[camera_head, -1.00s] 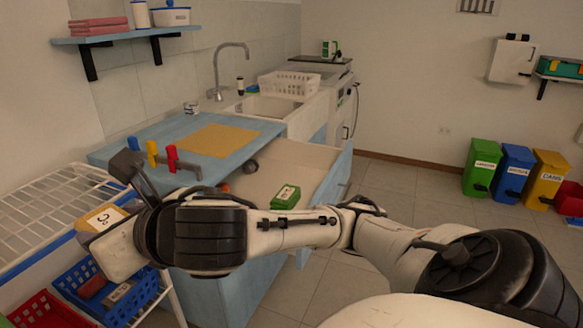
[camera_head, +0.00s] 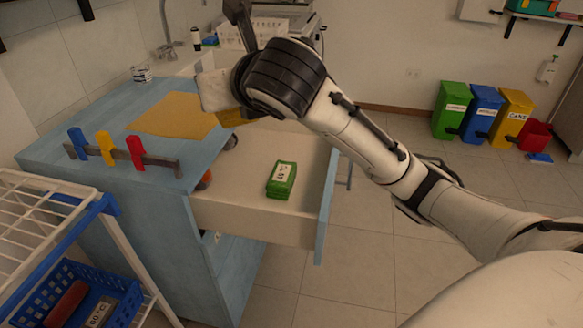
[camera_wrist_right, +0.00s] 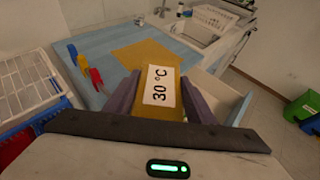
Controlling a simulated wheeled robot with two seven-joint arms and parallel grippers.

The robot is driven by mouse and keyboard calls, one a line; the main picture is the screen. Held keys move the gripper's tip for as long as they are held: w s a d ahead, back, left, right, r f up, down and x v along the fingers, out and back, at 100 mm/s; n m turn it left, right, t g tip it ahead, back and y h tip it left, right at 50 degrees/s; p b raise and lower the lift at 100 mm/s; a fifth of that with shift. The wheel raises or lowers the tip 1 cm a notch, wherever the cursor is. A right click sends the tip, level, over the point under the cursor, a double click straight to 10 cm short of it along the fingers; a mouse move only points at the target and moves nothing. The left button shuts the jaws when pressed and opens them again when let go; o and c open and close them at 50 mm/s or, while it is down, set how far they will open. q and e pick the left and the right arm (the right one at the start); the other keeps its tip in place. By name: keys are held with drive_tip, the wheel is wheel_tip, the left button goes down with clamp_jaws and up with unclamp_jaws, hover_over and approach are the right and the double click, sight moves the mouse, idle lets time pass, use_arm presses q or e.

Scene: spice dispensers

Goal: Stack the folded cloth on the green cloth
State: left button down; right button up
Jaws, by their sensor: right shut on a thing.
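The green cloth (camera_head: 281,180) lies folded in the open drawer, with a white label on top. My right gripper (camera_wrist_right: 162,97) is shut on a folded yellow cloth (camera_wrist_right: 176,79), whose white label reads 30 °C. In the head view, only a small part of the yellow cloth (camera_head: 232,117) shows beneath my right wrist, above and to the left of the green cloth in the picture. The fingertips are hidden there by my arm. The green cloth is not seen in the right wrist view. My left gripper is not in view.
A hook rail with blue, yellow and red hooks (camera_head: 136,152) and a flat yellow mat (camera_head: 172,110) are on the blue counter. A white wire rack (camera_head: 40,205) stands left.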

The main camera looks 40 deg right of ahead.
drive_tip(key=w+d+m+h, duration=0.1)
drive_tip(key=d, duration=0.1)
drive_tip(key=w+d+r+m+h, duration=0.1)
drive_tip(key=w+d, duration=0.1)
drive_tip(key=w+d+r+m+g+h, duration=0.1)
drive_tip(key=w+d, duration=0.1)
drive_tip(key=d, duration=0.1)
drive_tip(key=shift+w+r, duration=0.15)
drive_tip(key=shift+r, duration=0.05)
drive_tip(key=m+g+h, duration=0.3)
drive_tip(key=m+h, duration=0.2)
hover_over(282, 173)
wheel_tip(282, 173, down, 27)
drive_tip(key=shift+f+b, duration=0.2)
drive_tip(key=shift+b, duration=0.25)
drive_tip(key=shift+f, duration=0.55)
wheel_tip(282, 173, down, 3)
drive_tip(key=shift+b, duration=0.55)
drive_tip(key=shift+r, duration=0.1)
drive_tip(key=shift+d, duration=0.1)
drive_tip(key=o, duration=0.7)
drive_tip(key=shift+f, duration=0.3)
drive_tip(key=o, duration=0.4)
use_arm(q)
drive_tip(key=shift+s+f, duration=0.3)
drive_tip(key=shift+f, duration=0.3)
